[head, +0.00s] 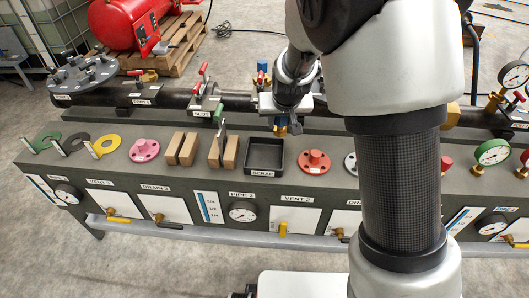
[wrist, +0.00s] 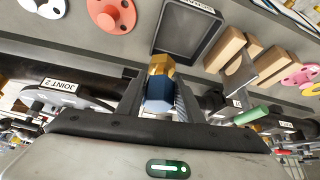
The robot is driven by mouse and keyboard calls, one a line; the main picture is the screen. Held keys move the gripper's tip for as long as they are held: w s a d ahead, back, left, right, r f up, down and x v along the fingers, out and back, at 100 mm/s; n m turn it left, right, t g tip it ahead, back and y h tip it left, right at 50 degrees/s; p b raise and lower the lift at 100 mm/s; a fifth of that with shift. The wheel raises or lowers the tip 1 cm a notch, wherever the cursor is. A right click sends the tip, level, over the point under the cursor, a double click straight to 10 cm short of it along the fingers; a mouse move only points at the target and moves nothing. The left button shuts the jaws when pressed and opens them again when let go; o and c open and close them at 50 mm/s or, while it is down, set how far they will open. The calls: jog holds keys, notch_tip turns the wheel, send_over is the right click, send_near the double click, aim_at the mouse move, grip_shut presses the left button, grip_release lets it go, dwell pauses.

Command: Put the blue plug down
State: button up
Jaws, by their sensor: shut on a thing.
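The blue plug (wrist: 158,96) has a brass hexagonal end and sits between the two fingers in the wrist view. My gripper (wrist: 156,100) is shut on it. In the head view my gripper (head: 281,121) points down behind the bench's front row, with the plug (head: 281,130) small and partly hidden at its tip. The plug is just beyond the back edge of the black tray (head: 249,158) labelled SCRAP, which looks empty. The tray also shows ahead of the fingers in the wrist view (wrist: 157,38). I cannot tell the plug's height above the bench.
Wooden blocks (head: 231,154), one pair with a thin plate between them, stand left of the tray. An orange flange (head: 314,161) lies right of it. A dark pipe (head: 170,98) runs along the back, with red-handled valves. Gauges and labelled panels line the bench front.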

jog(key=shift+n, duration=0.3)
jog(key=a+f+b, duration=0.1)
jog(key=f, duration=0.2)
jog(key=w+a+f+b, duration=0.1)
jog(key=a+f, duration=0.1)
jog(key=f, duration=0.1)
jog(key=w+a+f+b, duration=0.1)
jog(key=f, duration=0.2)
jog(key=shift+w+a+f, duration=0.1)
jog(key=shift+a+f, duration=0.2)
jog(key=shift+f+b, duration=0.6)
jog(key=shift+f, duration=1.5)
jog(key=shift+f, duration=0.25)
jog(key=o, duration=1.2)
jog(key=shift+r, duration=0.1)
